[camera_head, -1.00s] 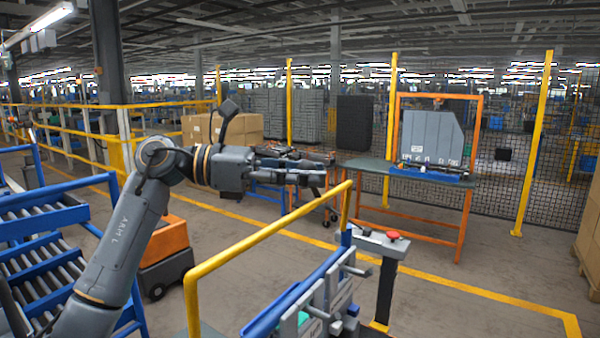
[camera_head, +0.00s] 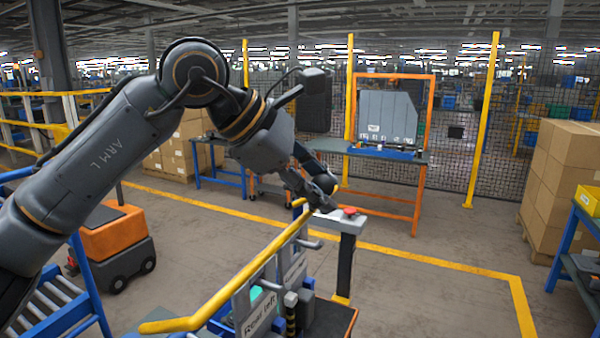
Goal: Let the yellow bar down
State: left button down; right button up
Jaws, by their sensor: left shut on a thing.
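The yellow bar (camera_head: 250,270) slopes from the lower left up to its far end near the middle of the head view. It sits above a grey rack with a "Rear left" sign (camera_head: 262,311). My left gripper (camera_head: 322,200) reaches down from the left and is shut on the bar at its far, upper end. The fingers are dark and partly overlap the bar there, so the exact contact is hard to see. My right gripper is not in view.
A post with a red button (camera_head: 349,211) stands just right of my left gripper. An orange-framed bench (camera_head: 417,195) with a grey panel is behind. An orange cart (camera_head: 108,235) is at left, stacked boxes (camera_head: 570,170) at right. Floor between is clear.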

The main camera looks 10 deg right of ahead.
pick_arm(q)
jog(key=s+d+f+m+t+y+b, duration=0.2)
jog(key=f+y+b, duration=0.3)
jog(key=f, duration=0.6)
jog(key=shift+d+f+t+b, duration=0.15)
jog(key=shift+d+t+b, duration=0.5)
jog(key=shift+b, duration=0.7)
jog(key=c, duration=1)
grip_release()
jog(key=shift+s, duration=0.1)
jog(key=shift+o, duration=0.3)
